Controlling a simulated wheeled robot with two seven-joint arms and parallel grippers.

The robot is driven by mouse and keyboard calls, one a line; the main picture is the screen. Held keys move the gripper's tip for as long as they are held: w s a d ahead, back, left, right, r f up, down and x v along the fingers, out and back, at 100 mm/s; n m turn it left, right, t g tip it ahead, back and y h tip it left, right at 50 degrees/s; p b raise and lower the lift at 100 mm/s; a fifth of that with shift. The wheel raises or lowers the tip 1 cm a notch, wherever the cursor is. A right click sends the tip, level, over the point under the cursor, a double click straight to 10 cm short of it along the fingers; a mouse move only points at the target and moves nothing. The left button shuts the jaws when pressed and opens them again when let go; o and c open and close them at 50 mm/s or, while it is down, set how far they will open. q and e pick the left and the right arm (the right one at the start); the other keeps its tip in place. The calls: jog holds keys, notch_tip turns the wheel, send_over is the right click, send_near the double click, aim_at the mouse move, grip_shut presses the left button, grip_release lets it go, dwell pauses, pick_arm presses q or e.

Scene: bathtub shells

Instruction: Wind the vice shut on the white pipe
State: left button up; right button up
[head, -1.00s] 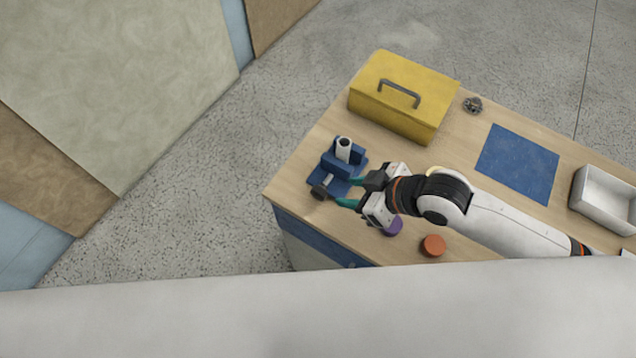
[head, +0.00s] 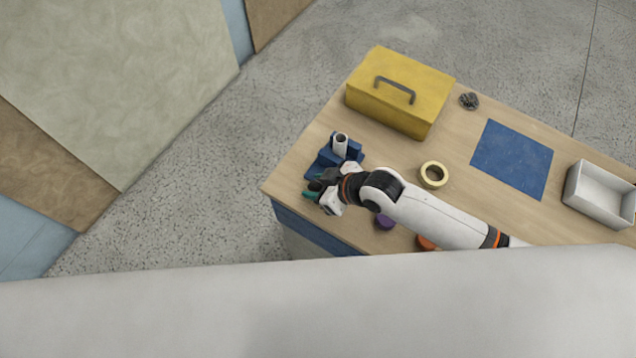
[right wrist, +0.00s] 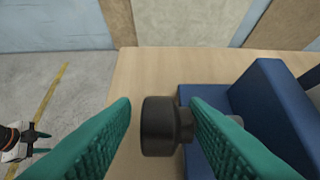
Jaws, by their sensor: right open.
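The blue vice (head: 326,158) sits at the table's left corner in the head view. The white pipe (head: 340,146) stands upright in it; any gap at its jaws is too small to tell. My right gripper (head: 312,190) is at the vice's near side, its teal fingers open. In the right wrist view the vice's dark round knob (right wrist: 160,126) lies between the open fingers (right wrist: 162,115), close to the right one. The blue vice body (right wrist: 270,108) is to the right there. My left gripper (right wrist: 28,142) shows small at the left edge, away from the table.
A yellow toolbox (head: 402,95) stands behind the vice. A tape roll (head: 433,174), a purple disc (head: 385,222) and a partly hidden orange disc (head: 426,243) lie near my right arm. A blue mat (head: 511,160) and a white tray (head: 598,195) are farther right.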

jog(key=c, duration=0.7)
jog(key=shift+f, duration=0.1)
jog(key=shift+c, duration=0.4)
jog(key=shift+s+f+y+b, duration=0.1)
jog(key=shift+f+y+b, duration=0.1)
jog(key=shift+y+b, duration=0.35)
jog(key=t+y+b, duration=0.1)
jog(key=y+b, duration=0.1)
jog(key=b, duration=0.2)
jog(key=t+y+b, duration=0.2)
jog(key=b, duration=0.3)
jog(key=shift+s+d+f, duration=0.15)
jog(key=shift+d+f, duration=0.05)
jog(key=shift+f, duration=0.2)
jog(key=shift+r+t+y+b, duration=0.3)
jog(key=shift+t+b, duration=0.3)
jog(key=shift+b, duration=0.3)
jog(key=o, duration=0.8)
jog(key=shift+c, duration=0.2)
jog(key=shift+s+a+r, duration=0.1)
